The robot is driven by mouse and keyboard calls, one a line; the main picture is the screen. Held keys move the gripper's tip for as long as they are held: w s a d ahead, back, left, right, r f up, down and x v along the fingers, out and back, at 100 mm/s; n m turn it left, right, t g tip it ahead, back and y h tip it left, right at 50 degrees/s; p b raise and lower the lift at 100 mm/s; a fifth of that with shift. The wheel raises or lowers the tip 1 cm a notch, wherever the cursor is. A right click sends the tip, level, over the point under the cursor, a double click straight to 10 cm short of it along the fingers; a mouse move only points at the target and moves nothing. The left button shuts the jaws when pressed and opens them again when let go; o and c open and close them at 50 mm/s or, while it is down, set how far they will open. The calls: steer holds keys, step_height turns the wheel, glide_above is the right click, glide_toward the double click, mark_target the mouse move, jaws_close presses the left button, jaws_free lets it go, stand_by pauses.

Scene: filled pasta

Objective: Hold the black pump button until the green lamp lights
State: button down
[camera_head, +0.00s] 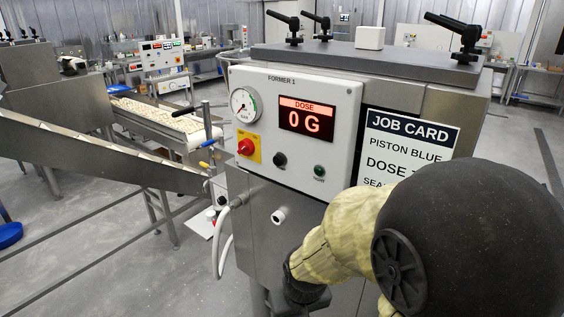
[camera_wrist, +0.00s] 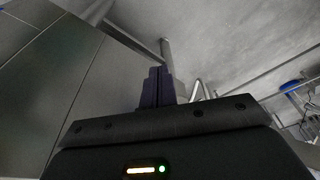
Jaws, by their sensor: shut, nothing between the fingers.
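The black pump button (camera_head: 279,160) is a round black knob low on the white FORMER 1 panel (camera_head: 345,100). The green lamp (camera_head: 319,171) is to its right and looks dark green, not glowing. My gripper shows in the wrist view (camera_wrist: 157,86), its dark fingers together with nothing visible between them. The fingers point past the steel cabinet side toward the grey floor, away from the button. In the head view my arm crosses the lower right in front of the machine, and the fingertips are not visible there.
The panel also carries a gauge (camera_head: 246,104), a red DOSE display (camera_head: 307,119) reading 0 G, and a red switch (camera_head: 247,147) on yellow. A job card (camera_head: 408,145) is partly covered by my arm. A white spout (camera_head: 280,215) sticks out below. A conveyor (camera_head: 160,115) stands left.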

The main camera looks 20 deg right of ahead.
mark_target(278, 161)
steer(key=shift+w, duration=0.1)
steer(key=w+a+r+n+t+h+p, duration=0.15)
steer(key=w+r+n+t+p, duration=0.25)
steer(key=w+r+t+p, duration=0.65)
steer(key=w+a+r+n+t+h+p, duration=0.1)
steer(key=w+a+r+n+t+p, duration=0.2)
steer(key=w+r, duration=0.8)
steer(key=w+d+f+n, duration=0.1)
steer(key=w+d+f, duration=0.2)
steer(key=w+d, duration=0.4)
steer(key=shift+w+d+f+t, duration=0.3)
steer(key=shift+w+f+t, duration=0.15)
steer(key=shift+w, duration=0.4)
stand_by(0.9)
steer(key=shift+w+d+r, duration=0.1)
steer(key=shift+w+d, duration=0.15)
steer(key=shift+d, duration=0.05)
steer(key=shift+w+d+b, duration=0.2)
steer(key=shift+d+b, duration=0.1)
steer(key=shift+d, duration=0.05)
stand_by(2.7)
